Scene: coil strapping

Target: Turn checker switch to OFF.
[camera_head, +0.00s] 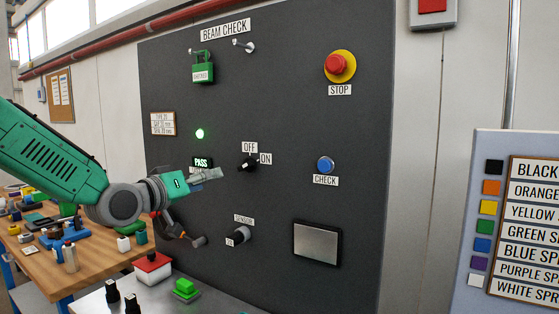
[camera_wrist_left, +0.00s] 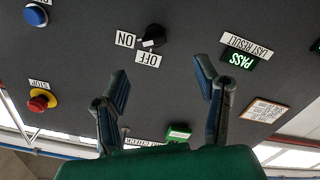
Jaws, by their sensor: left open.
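The checker switch (camera_head: 247,163) is a black rotary knob on the dark panel, with an OFF label (camera_head: 250,147) above it and an ON label (camera_head: 265,159) to its right. The knob also shows in the left wrist view (camera_wrist_left: 152,37), which is upside down. I cannot tell for sure where its pale mark points. My left gripper (camera_head: 212,176) is left of the knob and slightly lower, apart from it. In the left wrist view its two fingers (camera_wrist_left: 161,82) are spread and empty, with the knob beyond the tips. My right gripper is not in view.
A PASS display (camera_head: 202,162) is just behind my left gripper. A blue CHECK button (camera_head: 325,165), red STOP button (camera_head: 336,64), lower SENSOR knob (camera_head: 240,235) and green padlock (camera_head: 202,68) are on the panel. A cluttered workbench (camera_head: 95,262) stands at left.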

